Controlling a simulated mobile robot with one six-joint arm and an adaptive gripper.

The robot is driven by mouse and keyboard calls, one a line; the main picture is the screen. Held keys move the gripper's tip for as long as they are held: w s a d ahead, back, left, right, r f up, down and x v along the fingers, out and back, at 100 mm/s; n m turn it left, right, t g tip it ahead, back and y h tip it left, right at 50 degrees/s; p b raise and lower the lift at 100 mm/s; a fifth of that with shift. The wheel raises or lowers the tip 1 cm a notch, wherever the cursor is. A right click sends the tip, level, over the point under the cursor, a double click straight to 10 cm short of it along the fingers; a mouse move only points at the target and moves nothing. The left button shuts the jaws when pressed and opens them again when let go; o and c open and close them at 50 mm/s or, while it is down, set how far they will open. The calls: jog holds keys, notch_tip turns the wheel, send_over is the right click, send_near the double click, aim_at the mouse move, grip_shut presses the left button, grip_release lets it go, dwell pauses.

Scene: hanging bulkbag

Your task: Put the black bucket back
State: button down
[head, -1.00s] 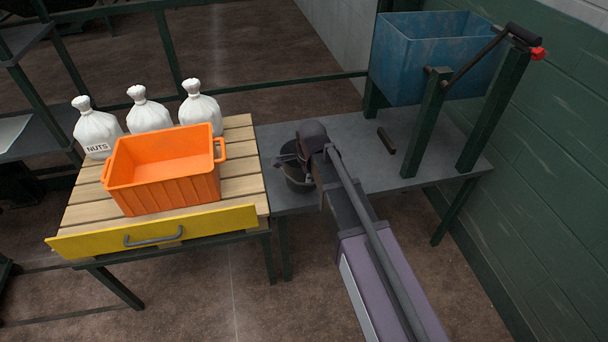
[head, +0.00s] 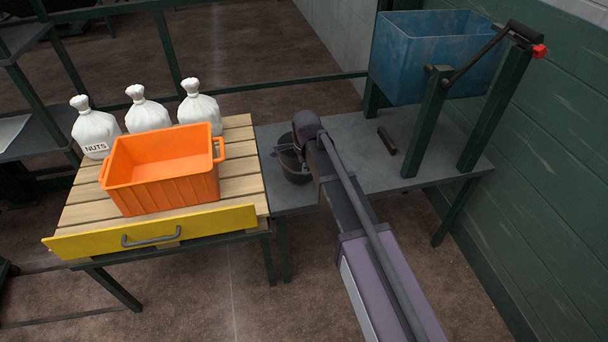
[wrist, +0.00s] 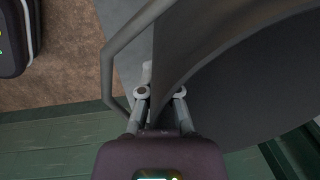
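The black bucket (head: 294,168) is at the left end of the grey bench in the head view, partly hidden by my arm. I cannot tell whether its base touches the bench. In the wrist view its dark curved wall (wrist: 240,85) fills the right side, and its handle (wrist: 107,70) bends down on the left. My gripper (wrist: 161,93) has one finger on each side of the bucket's rim and appears shut on it. In the head view my gripper is mostly hidden behind my wrist.
An orange crate (head: 160,185) and several white sacks (head: 97,130) stand on the slatted table at left, with a yellow drawer front (head: 155,232). A blue bin (head: 425,60) hangs in a green frame. A small dark block (head: 387,140) lies on the grey bench (head: 350,140).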

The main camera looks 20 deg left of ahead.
jog(key=shift+f+b, duration=1.05)
jog(key=shift+f, duration=0.3)
jog(key=shift+f, duration=0.15)
jog(key=c, duration=0.8)
grip_release()
notch_tip(320, 180, up, 12)
jog(key=s+p, duration=0.1)
jog(key=p, duration=1.1)
jog(key=shift+s+d, duration=0.2)
jog(key=shift+d, duration=0.25)
